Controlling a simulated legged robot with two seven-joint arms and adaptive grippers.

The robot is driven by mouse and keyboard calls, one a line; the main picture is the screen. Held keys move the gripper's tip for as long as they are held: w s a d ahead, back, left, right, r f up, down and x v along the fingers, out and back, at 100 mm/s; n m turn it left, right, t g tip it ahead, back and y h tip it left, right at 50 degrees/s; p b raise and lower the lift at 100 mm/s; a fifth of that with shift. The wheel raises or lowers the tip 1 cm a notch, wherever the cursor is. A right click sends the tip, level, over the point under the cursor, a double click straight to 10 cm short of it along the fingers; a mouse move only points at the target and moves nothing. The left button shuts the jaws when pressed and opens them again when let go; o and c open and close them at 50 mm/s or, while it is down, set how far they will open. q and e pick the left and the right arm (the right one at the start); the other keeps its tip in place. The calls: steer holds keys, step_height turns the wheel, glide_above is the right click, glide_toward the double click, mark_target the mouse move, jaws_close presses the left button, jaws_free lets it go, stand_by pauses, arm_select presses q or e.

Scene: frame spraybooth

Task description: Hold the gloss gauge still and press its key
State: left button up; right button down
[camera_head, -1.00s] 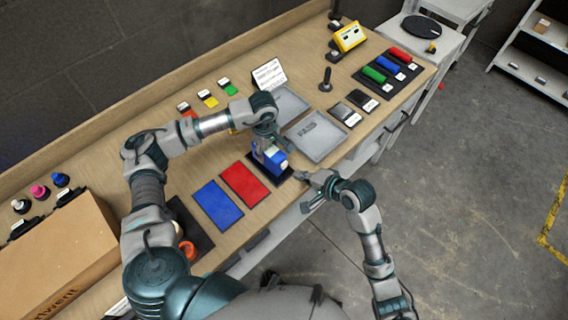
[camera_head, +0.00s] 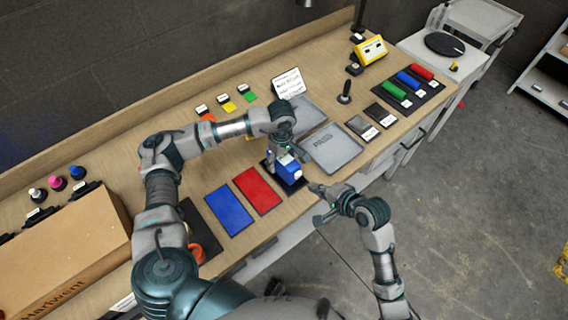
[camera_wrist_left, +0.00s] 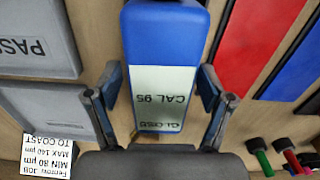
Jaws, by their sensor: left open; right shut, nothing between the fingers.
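In the left wrist view the gauge (camera_wrist_left: 165,40) shows a pale label reading "CAL 95" and "GLOSS". My left gripper (camera_head: 284,152) is over its far part. In the wrist view the left gripper (camera_wrist_left: 160,80) is open, with one finger on each side of the gauge; contact cannot be told. My right gripper (camera_head: 314,190) is shut and empty, just off the gauge's near right end. The key cannot be made out.
Red (camera_head: 257,191) and blue (camera_head: 229,209) panels lie left of the gauge. A grey tray marked PASS (camera_head: 331,149) lies to its right. A white text card (camera_head: 289,83) stands behind. A cardboard box (camera_head: 62,255) fills the near left bench.

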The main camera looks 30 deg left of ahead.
arm_select(q)
step_height(320, 180, up, 12)
steer(key=shift+w+a+f, duration=0.1)
stand_by(0.7)
